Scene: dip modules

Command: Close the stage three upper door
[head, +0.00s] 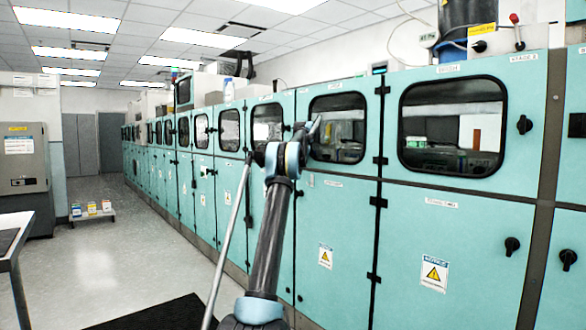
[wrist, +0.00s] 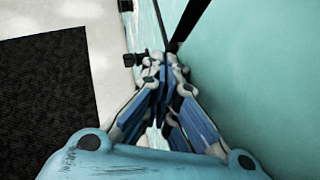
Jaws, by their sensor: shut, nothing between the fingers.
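A row of teal cabinets has upper doors with dark-framed windows. One upper door (head: 345,182) is behind and right of my gripper in the head view, and a larger upper door (head: 475,185) stands to its right. Both look flush with the cabinet front. Their small labels are too blurred for me to tell which is stage three. My gripper (wrist: 165,64) is shut and empty in the wrist view, close to a teal panel (wrist: 265,75) on the right. A dark gap and a black latch or knob (wrist: 130,60) show beyond the fingertips. My arm hides part of the cabinet front.
Lower doors with warning stickers (head: 434,274) lie below. A black mat (head: 160,315) lies on the floor, and it also shows in the wrist view (wrist: 45,100). A low stand with small boxes (head: 92,216) and a grey machine (head: 25,165) are at left. The aisle floor is mostly clear.

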